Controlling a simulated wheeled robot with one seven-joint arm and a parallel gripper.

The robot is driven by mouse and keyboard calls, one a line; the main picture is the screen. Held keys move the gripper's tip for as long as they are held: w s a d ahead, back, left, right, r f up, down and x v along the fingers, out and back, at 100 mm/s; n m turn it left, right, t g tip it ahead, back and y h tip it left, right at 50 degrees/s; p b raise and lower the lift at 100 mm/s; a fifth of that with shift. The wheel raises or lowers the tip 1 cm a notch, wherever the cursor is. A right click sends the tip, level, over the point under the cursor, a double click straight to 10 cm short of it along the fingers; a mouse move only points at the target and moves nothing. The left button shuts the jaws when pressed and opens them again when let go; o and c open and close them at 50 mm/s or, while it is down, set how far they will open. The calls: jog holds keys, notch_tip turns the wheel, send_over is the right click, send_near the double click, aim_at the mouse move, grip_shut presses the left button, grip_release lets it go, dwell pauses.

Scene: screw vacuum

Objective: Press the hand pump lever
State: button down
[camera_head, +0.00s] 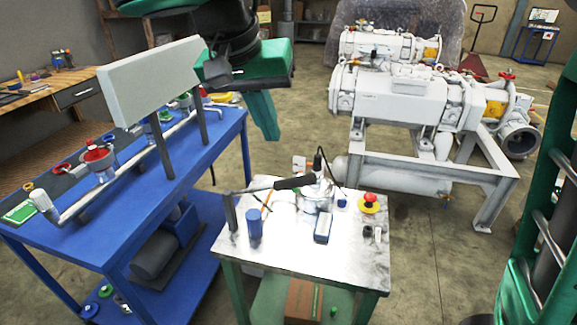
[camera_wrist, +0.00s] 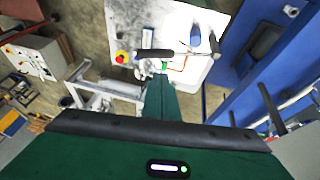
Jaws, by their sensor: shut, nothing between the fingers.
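The hand pump (camera_head: 316,192) stands on a small metal-topped table (camera_head: 285,258). Its lever (camera_head: 294,183) has a black grip and a thin rod that runs left, roughly level. My gripper (camera_head: 268,134) hangs above and behind the table, fingers pointing down, shut and empty. It looks apart from the lever. In the wrist view the shut green fingertips (camera_wrist: 163,70) appear just below the black lever grip (camera_wrist: 153,53). The depth between them is hard to tell there.
A blue cylinder (camera_head: 255,223), a small blue-and-white box (camera_head: 323,229) and a red-and-yellow emergency button (camera_head: 369,201) are on the tabletop. A blue workbench (camera_head: 110,220) with pipes stands left. A large vacuum pump unit (camera_head: 405,98) stands behind right, with bare floor between.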

aim_at(292, 178)
jog(key=s+x, duration=0.1)
jog(key=x, duration=1)
jog(key=shift+d+f, duration=0.4)
jog(key=shift+d, duration=0.1)
